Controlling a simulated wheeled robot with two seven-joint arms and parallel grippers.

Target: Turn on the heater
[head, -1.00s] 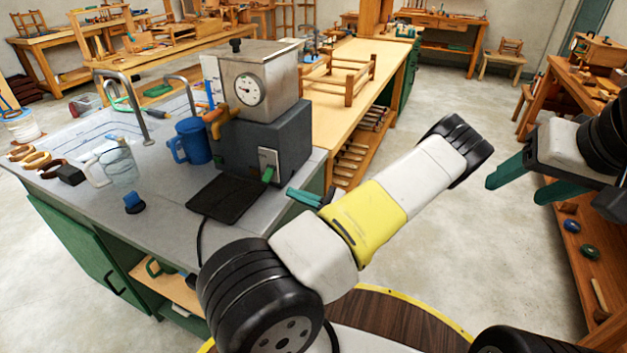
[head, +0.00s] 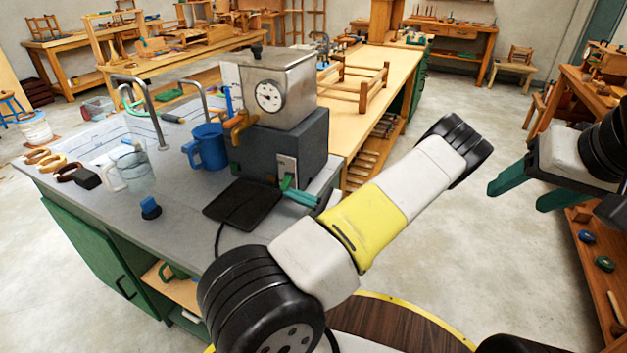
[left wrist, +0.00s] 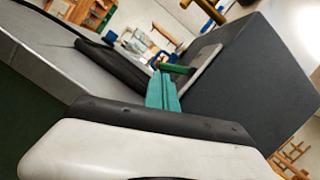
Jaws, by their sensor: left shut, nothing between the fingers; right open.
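The heater is a dark grey box (head: 262,148) with a steel tank (head: 288,88) and a round dial (head: 269,97) on top. A green lever (head: 287,182) sticks out from a pale metal plate on its front. In the left wrist view the lever (left wrist: 179,69) is just beyond my fingertips. My left gripper (head: 300,196) is shut and empty, its teal fingers close beside the lever; I cannot tell if they touch it. The fingers also show in the left wrist view (left wrist: 162,90). My right gripper (head: 519,197) is open and empty at the right, far from the heater.
The heater stands on a grey counter (head: 185,205). A black mat (head: 240,205) lies in front of it. A blue mug (head: 207,147), a glass jug (head: 134,172) and a small blue knob-like object (head: 150,208) are to its left. Open floor (head: 465,240) lies to the right.

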